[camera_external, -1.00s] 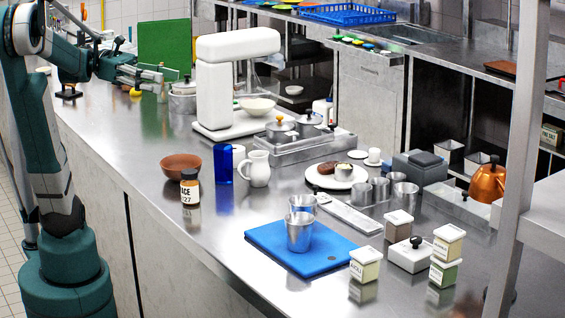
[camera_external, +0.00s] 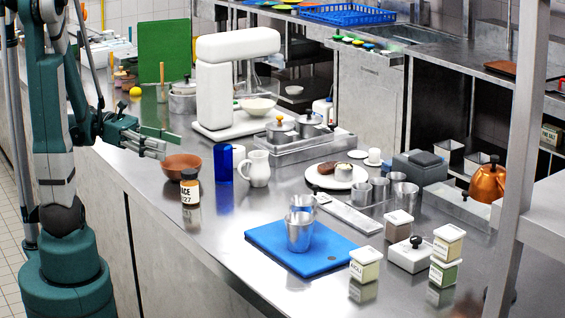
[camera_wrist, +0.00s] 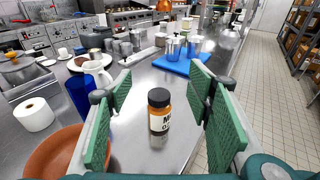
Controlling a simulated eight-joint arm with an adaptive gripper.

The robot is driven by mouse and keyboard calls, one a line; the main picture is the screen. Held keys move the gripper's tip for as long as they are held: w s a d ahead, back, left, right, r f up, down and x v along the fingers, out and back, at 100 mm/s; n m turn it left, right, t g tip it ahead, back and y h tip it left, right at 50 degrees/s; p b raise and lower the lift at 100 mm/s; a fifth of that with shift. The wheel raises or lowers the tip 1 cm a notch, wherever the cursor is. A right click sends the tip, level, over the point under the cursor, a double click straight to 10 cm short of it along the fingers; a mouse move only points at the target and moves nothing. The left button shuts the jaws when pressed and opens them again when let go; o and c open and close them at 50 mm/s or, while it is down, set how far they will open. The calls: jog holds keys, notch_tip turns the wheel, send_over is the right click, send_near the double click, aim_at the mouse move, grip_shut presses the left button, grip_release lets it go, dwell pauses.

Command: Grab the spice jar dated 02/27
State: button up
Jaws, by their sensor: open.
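A spice jar (camera_external: 190,188) with a dark lid, orange-brown contents and a white label stands upright on the steel counter. In the external view its label shows "ACE" and "27" in part. In the wrist view the jar (camera_wrist: 159,112) stands between the open fingers and beyond them, with its label only partly legible. My gripper (camera_external: 158,144) is open and empty, to the upper left of the jar and apart from it. The green finger pads of my gripper (camera_wrist: 160,105) flank the jar in the wrist view.
A brown bowl (camera_external: 182,166) sits close behind the jar. A blue glass (camera_external: 223,164) and white pitcher (camera_external: 257,169) stand to its right. A blue board (camera_external: 265,240) with metal cups lies farther right. The counter in front of the jar is clear.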

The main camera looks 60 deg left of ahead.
send_near(189, 171)
jog(key=shift+w+d+f, duration=0.55)
jog(key=shift+w+d, duration=0.1)
jog(key=shift+d, duration=0.25)
jog(key=shift+d, duration=0.15)
jog(key=shift+x, duration=1.25)
jog(key=shift+b, duration=0.3)
jog(key=shift+b+x, duration=0.7)
jog(key=shift+x, duration=1.85)
jog(key=shift+r, duration=0.15)
jog(key=c, duration=1.2)
